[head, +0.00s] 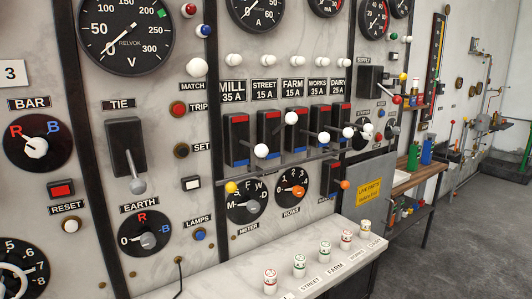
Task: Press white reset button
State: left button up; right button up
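The white reset button (71,225) is a small round white knob in a brass ring on the grey panel, at the lower left of the head view. A black label reading RESET (67,207) is just above it, and a red square lamp or button (61,190) in a dark frame sits above the label. Nothing covers the white button and nothing touches it. Neither of my grippers shows in the head view.
The BAR dial (38,145) is above the button, and a numbered dial (18,272) is below left. The EARTH dial (144,234) and TIE lever (137,184) are to its right. A shelf (215,284) with several small labelled fuses juts out at lower right.

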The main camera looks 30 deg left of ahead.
aim_at(71, 226)
jog(key=u, duration=2.6)
